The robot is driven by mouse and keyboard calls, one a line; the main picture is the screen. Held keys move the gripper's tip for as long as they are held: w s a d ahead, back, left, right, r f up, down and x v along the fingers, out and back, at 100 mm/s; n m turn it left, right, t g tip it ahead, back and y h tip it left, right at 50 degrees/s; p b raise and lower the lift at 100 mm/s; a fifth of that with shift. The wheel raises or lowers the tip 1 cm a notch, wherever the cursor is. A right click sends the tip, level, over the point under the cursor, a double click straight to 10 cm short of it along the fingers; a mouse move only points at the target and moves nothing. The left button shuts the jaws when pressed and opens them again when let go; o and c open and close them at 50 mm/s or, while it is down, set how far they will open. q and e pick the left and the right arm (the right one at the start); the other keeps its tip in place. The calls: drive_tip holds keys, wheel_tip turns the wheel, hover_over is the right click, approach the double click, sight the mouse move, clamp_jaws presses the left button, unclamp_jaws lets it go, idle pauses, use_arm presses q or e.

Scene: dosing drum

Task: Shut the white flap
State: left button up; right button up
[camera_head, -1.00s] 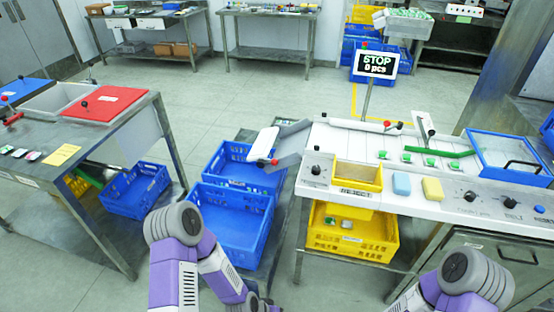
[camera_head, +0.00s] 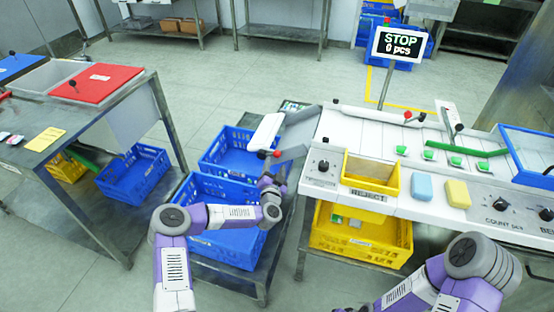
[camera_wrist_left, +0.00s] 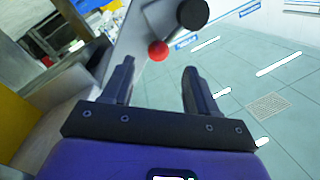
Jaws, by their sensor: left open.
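The white flap (camera_head: 267,131) is a narrow white plate at the left end of the white machine, beside a grey sloping chute (camera_head: 296,138). It stands out over the blue crates. A black knob and a red ball (camera_head: 277,153) are at its near end. My left gripper (camera_head: 272,180) is just below these, open and empty. In the left wrist view the open fingers (camera_wrist_left: 157,78) point at the red ball (camera_wrist_left: 158,50) and the black knob (camera_wrist_left: 192,13), apart from both. My right arm is at lower right; its gripper is out of view.
Blue crates (camera_head: 208,198) stand below the chute. A yellow crate (camera_head: 358,262) is under the machine. A sign (camera_head: 398,45) reads STOP, 0 pcs. A side table with a red lid (camera_head: 97,83) is at left.

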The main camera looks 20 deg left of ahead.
sight(277, 156)
use_arm(q)
drive_tip(key=shift+w+a+f+b, duration=0.1)
drive_tip(key=shift+w+b, duration=0.1)
drive_tip(key=shift+w, duration=0.65)
drive_tip(key=shift+w+a+r+b, duration=0.15)
drive_tip(key=shift+w+b, duration=0.1)
drive_tip(key=shift+w, duration=0.55)
drive_tip(key=shift+w+a+f+b, duration=0.1)
drive_tip(key=shift+w+f+b, duration=0.1)
drive_tip(key=shift+w, duration=0.65)
clamp_jaws()
